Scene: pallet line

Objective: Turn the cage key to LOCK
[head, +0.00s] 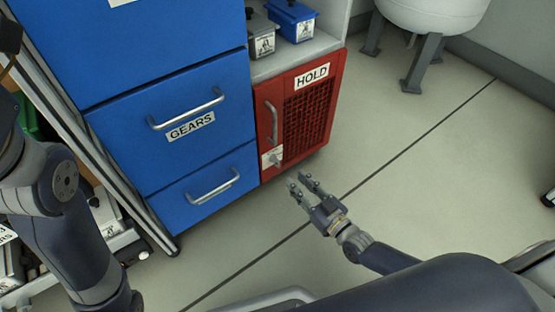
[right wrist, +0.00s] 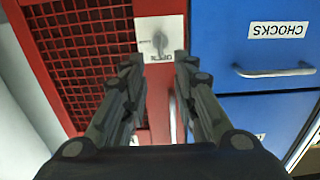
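The red cage (head: 309,110) labelled HOLD has a mesh door and a handle. A pale lock plate (head: 265,161) with a grey key (head: 277,158) is at the door's lower left. In the right wrist view the plate (right wrist: 174,22) appears upside down, with the key (right wrist: 159,41) roughly upright between my fingertips. Its small lettering is hard to read. My right gripper (head: 299,183) is open and empty, pointing toward the plate and apart from it. The right wrist view also shows its two fingers (right wrist: 158,62) spread. My left arm shows at the left, its gripper out of view.
Blue drawers (head: 175,125), one labelled GEARS, stand left of the cage. Small grey and blue bins (head: 291,20) sit on the shelf above it. A white vessel on legs (head: 430,12) stands at the back right. The floor right of the cage is clear.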

